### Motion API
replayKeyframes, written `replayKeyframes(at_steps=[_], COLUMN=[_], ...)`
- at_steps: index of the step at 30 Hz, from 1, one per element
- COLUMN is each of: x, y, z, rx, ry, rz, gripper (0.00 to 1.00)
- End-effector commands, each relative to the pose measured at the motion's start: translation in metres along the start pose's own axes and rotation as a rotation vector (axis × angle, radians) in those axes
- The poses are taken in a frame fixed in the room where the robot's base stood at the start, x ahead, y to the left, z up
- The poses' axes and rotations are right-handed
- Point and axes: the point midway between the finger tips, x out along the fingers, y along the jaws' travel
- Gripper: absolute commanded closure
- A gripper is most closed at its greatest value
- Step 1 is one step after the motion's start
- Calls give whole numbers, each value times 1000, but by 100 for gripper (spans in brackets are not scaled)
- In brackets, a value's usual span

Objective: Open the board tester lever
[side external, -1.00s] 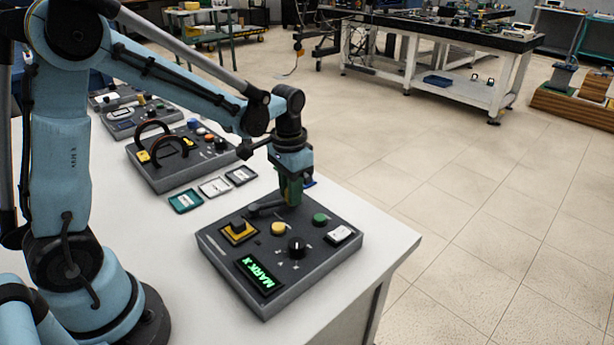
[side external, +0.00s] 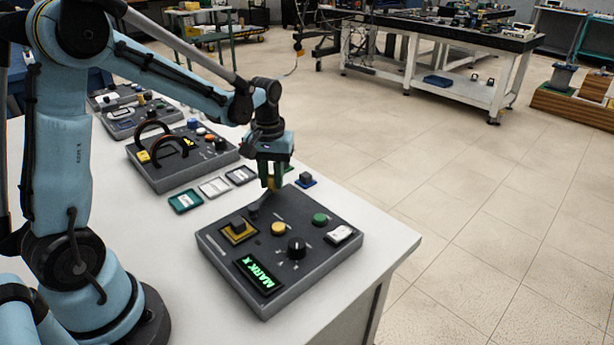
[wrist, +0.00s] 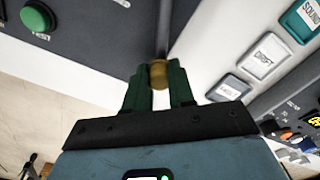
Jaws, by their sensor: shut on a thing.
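The board tester (side external: 215,248) is a dark grey box with a lit green MARK X display (side external: 260,273), on the white table. Its lever (side external: 262,200) rises at a slant from the back edge of the panel towards my gripper (side external: 272,182). In the wrist view, the lever's brass-coloured end (wrist: 158,73) sits between the green fingers of my gripper (wrist: 158,84), which is shut on it. The fingers partly hide the lever's end in the side view.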

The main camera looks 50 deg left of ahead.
Motion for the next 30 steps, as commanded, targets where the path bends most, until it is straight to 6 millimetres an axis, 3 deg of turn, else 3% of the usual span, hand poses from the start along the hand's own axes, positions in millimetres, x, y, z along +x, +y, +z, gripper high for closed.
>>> replayKeyframes(at_steps=[22,23,27,30], x=[0,0,0,0], y=[-8,-8,-8,-7], z=[-2,-2,-2,-2], rx=[-90,-90,-89,-88], ry=[0,0,0,0], rz=[-1,-2,-1,-1], gripper=[100,74,52,51])
